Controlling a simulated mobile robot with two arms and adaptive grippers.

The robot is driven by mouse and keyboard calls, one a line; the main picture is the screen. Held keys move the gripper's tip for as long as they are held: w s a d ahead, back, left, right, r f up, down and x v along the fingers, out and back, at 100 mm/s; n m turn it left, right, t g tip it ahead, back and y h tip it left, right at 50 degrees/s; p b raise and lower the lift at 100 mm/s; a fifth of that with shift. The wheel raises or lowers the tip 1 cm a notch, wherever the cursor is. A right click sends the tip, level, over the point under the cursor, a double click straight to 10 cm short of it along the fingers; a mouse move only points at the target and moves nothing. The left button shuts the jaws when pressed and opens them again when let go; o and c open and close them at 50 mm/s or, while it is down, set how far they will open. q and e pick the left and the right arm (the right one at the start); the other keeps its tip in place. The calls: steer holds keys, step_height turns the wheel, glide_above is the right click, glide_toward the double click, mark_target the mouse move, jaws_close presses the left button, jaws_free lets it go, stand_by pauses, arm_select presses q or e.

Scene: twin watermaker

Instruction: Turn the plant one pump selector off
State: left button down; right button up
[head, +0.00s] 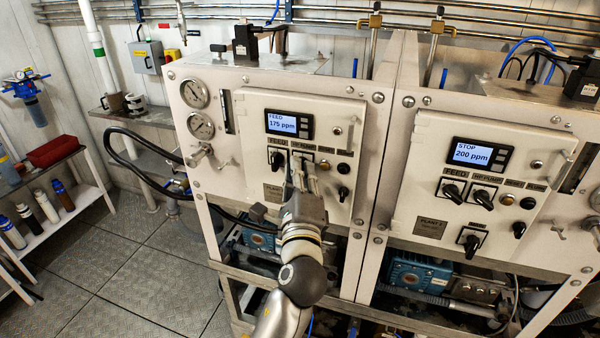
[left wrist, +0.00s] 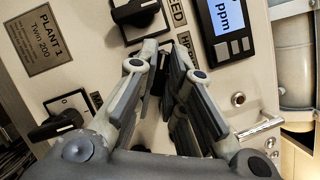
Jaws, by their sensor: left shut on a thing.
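The plant one panel (head: 252,140) is the left white panel in the head view. Its display (head: 288,123) reads FEED, 175 ppm. My left gripper (head: 300,178) is at the HP PUMP selector, below and right of the display. In the left wrist view, my left gripper (left wrist: 160,70) is shut on this black selector, mostly hidden between the fingers. I cannot tell which way its knob points. The black FEED selector (left wrist: 137,11) is beside it, also in the head view (head: 278,160). Another black selector (left wrist: 57,124) is lower on the panel. My right gripper is not in view.
The similar plant two panel (head: 430,160) is at the right; its display (head: 478,153) reads STOP, 200 ppm. Small buttons (head: 343,168) and a black switch (head: 343,193) are right of my gripper. Floor (head: 130,270) is clear at the left.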

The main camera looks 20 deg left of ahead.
arm_select(q)
steer(key=c, duration=1.5)
jaws_free()
steer(key=v, duration=1.2)
